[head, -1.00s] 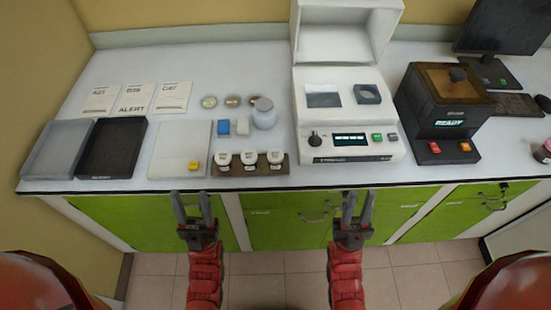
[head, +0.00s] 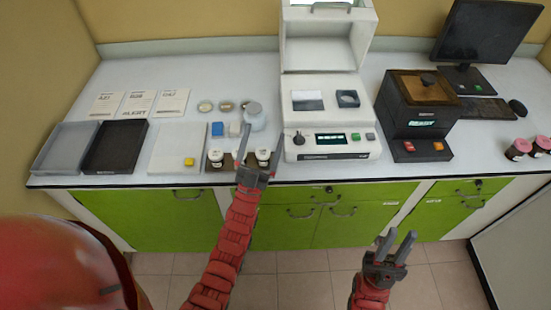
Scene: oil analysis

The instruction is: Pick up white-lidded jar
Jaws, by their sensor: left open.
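Small white-lidded jars stand in a row near the counter's front edge: a left one (head: 216,154), a middle one mostly hidden behind my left gripper's finger, and a right one (head: 263,155). My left gripper (head: 262,133) is open at the front of this row. In the picture its fingers lie on either side of the right jar; I cannot tell whether they touch it. My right gripper (head: 396,237) is open and empty, low in front of the green cabinets.
A white instrument (head: 325,146) is close on the right, with a black heater box (head: 417,118) beyond. Trays (head: 113,147) lie left.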

